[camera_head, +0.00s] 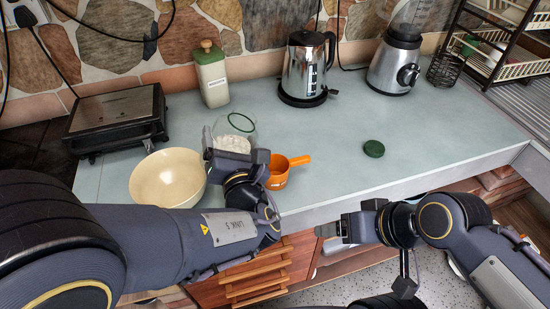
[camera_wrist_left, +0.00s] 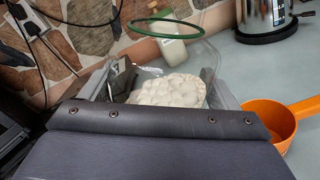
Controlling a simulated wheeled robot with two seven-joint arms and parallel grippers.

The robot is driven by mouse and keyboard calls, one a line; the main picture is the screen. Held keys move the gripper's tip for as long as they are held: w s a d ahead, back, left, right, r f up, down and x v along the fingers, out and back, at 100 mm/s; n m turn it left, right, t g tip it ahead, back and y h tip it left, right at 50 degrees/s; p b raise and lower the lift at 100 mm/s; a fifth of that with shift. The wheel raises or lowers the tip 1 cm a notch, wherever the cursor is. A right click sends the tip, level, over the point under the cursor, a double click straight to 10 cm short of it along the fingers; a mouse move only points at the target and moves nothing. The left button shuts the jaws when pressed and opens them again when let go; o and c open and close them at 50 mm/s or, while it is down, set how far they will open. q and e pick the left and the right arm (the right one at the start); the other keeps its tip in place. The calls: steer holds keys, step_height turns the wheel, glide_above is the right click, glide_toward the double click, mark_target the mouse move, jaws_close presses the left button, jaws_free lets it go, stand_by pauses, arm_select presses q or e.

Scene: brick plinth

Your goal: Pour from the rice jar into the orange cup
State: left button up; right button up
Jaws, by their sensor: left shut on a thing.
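The rice jar (camera_head: 234,141) is clear glass with a green ring at its open mouth and white rice inside. My left gripper (camera_head: 231,148) is shut on the jar. In the left wrist view the jar (camera_wrist_left: 172,88) and its rice fill the middle, with the green ring above. The orange cup (camera_head: 279,171) stands on the counter just right of the left gripper, its handle pointing right; it also shows in the left wrist view (camera_wrist_left: 268,121). Whether the jar touches the counter is hidden. My right gripper (camera_head: 335,230) is at the counter's front edge, apart from both; its fingers are too small to judge.
A cream bowl (camera_head: 168,179) stands left of the left gripper. A green lid (camera_head: 374,149) lies on the counter at right. A canister (camera_head: 212,79), kettle (camera_head: 306,68), blender (camera_head: 397,62) and grill press (camera_head: 117,119) line the back.

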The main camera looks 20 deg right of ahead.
arm_select(q)
steer(key=shift+d+f+m, duration=0.45)
steer(key=shift+f+m, duration=0.25)
steer(key=shift+m, duration=0.1)
steer(key=shift+a+m+p, duration=0.1)
steer(key=shift+m+p, duration=0.3)
steer(key=shift+p, duration=0.2)
steer(key=shift+m, duration=0.3)
steer(key=shift+f, duration=0.1)
steer(key=shift+p, duration=0.3)
steer(key=shift+a+r+m+p, duration=0.15)
steer(key=shift+r+m+p, duration=0.35)
steer(key=shift+m+p, duration=0.45)
steer(key=shift+a+r+m+p, duration=0.15)
steer(key=shift+r+m+p, duration=0.35)
steer(key=shift+m+p, duration=0.4)
steer(key=shift+f+m, duration=0.25)
steer(key=shift+m, duration=0.6)
